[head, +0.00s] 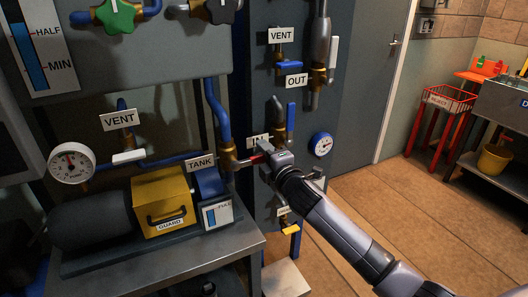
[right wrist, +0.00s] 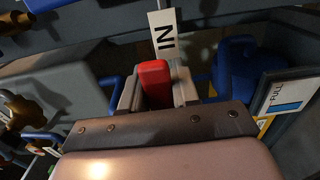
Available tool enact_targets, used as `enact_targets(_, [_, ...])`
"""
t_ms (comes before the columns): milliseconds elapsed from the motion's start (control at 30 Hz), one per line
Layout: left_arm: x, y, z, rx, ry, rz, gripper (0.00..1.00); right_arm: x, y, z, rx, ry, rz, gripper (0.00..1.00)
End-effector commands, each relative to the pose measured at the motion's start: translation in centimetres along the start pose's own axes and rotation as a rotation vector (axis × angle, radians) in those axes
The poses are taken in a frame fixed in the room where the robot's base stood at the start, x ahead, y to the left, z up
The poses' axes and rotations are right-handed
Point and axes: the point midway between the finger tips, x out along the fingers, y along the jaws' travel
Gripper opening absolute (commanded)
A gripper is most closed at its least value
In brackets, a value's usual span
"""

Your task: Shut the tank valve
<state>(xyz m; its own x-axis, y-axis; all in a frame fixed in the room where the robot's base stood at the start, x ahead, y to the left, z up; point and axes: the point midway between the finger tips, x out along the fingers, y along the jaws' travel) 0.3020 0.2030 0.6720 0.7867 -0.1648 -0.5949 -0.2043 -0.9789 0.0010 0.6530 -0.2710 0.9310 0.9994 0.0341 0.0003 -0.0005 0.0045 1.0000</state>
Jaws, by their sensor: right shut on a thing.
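The TANK label (head: 200,162) hangs left of a brass valve body (head: 229,157) under a blue pipe. A red handle (head: 257,160) shows to the right of that brass body, partly hidden by my right gripper (head: 264,161). In the right wrist view the red handle (right wrist: 155,82) stands between the two fingers of the right gripper (right wrist: 158,88), which is shut on it. The handle's joint to the valve is hidden in the wrist view. My left gripper is not in view.
The IN label (head: 256,141) is just behind the right gripper, with a blue lever (head: 291,117) close by. A pump with a yellow guard (head: 162,202) sits on a grey bench at left. A gauge (head: 320,144) is to the right. The floor (head: 400,215) is clear.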

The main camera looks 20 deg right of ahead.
Motion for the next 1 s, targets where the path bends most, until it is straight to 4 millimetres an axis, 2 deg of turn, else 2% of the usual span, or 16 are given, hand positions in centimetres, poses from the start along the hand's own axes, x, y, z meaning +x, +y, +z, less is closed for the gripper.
enact_targets(500, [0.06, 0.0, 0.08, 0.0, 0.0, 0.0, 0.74, -0.03, -0.39, -0.03, 0.026, 0.0, -0.005, 0.0])
enact_targets(533, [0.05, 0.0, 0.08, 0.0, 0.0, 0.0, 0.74, -0.03, -0.39, -0.03, 0.026, 0.0, -0.005, 0.33])
enact_targets(600, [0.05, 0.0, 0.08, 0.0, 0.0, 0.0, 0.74, -0.03, -0.39, -0.04, 0.025, 0.0, -0.004, 0.51])
enact_targets(1000, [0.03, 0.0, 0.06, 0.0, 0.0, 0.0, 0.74, -0.47, -0.26, -0.02, 0.02, 0.0, -0.001, 0.51])
